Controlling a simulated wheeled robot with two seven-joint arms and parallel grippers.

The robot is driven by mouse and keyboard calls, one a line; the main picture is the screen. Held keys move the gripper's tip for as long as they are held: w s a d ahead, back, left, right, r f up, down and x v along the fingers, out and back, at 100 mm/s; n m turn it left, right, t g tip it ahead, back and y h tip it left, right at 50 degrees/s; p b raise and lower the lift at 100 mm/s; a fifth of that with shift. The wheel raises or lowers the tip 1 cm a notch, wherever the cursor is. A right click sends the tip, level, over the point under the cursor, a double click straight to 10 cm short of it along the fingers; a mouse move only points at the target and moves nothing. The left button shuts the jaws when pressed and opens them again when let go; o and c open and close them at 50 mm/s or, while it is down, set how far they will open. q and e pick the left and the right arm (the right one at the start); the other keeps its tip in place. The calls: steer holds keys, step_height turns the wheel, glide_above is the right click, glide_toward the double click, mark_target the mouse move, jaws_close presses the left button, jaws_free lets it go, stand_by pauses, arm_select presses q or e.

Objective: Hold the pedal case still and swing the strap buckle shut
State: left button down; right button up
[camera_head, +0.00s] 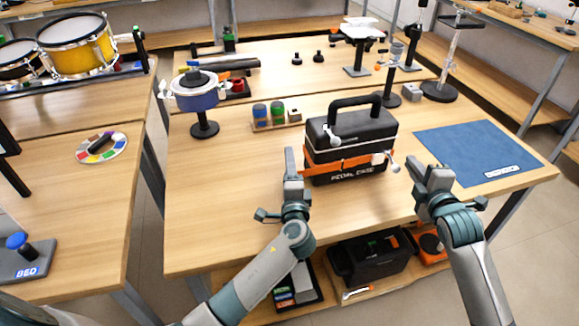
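The black pedal case (352,132) stands upright on the wooden table with its handle up and its lid down. An orange strap (345,164) crosses its front above the "PEDAL CASE" lettering. A pale lever-like part (331,136) lies against the upper front left. A pale buckle-like part (392,164) sticks out at the strap's right end. My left gripper (290,160) is just left of the case, apart from it; its fingers overlap in this view. My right gripper (426,172) is open and empty, right of the case and apart from it.
A blue mat (478,148) lies to the right. A blue drum on a stand (196,95) and a block with colored cylinders (268,115) stand behind left. Stands (446,70) rise behind right. The table's front left is clear. A lower shelf holds a black bin (370,262).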

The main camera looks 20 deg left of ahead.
steer(key=w+r+g+h, duration=0.4)
steer(key=w+r, duration=0.3)
steer(key=w, duration=0.4)
steer(key=s+a+f+m+g+h, duration=0.1)
steer(key=s+a+f+m+g, duration=0.15)
steer(key=s+f+g, duration=0.35)
steer(key=s+d+r+m+g, duration=0.1)
steer(key=s+r+m+g, duration=0.1)
steer(key=s+r+g, duration=0.1)
steer(key=shift+s+d+g+h, duration=0.4)
steer(key=shift+s+g, duration=0.3)
steer(key=shift+s, duration=0.35)
steer(key=shift+f, duration=1.9)
